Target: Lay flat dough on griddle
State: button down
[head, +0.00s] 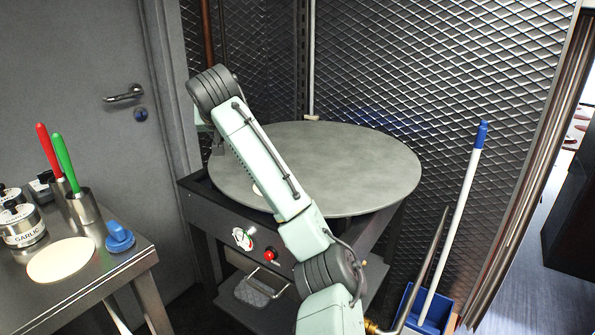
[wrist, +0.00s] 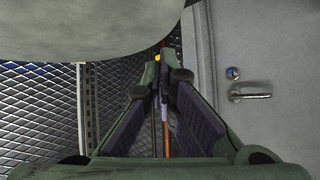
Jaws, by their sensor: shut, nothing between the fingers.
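The round grey griddle (head: 350,165) stands on a dark frame in the middle of the head view; part of it also fills the top of the wrist view (wrist: 110,22). A round, cream flat dough (head: 62,260) lies on the steel table at the left. A small pale patch (head: 257,189) shows on the griddle's near left part, mostly hidden behind my arm; I cannot tell its full shape. My gripper (wrist: 163,65) is shut and empty in the wrist view. In the head view it is mostly hidden behind my arm, near the griddle's left edge.
A grey door (head: 85,90) and mesh wall (head: 430,70) close the back. A mop (head: 455,215) stands right.

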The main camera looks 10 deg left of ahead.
jog(key=w+d+f+m+g+h, duration=0.1)
jog(key=w+d+m+h, duration=0.1)
jog(key=d, duration=0.5)
jog(key=w+d+f+m+g+h, duration=0.1)
jog(key=d+h, duration=0.1)
jog(key=d, duration=0.5)
jog(key=x, duration=0.3)
jog(key=p+x, duration=0.1)
jog(key=x, duration=0.2)
jog(key=p+x, duration=0.1)
jog(key=x, duration=0.3)
jog(key=shift+w+a+r, duration=0.1)
jog(key=shift+a, duration=0.2)
jog(key=shift+s+d+p, duration=0.25)
jog(key=shift+s+p, duration=0.05)
jog(key=shift+s, duration=0.85)
jog(key=shift+s+d, duration=0.1)
jog(key=shift+s, duration=0.8)
jog(key=shift+p, duration=0.3)
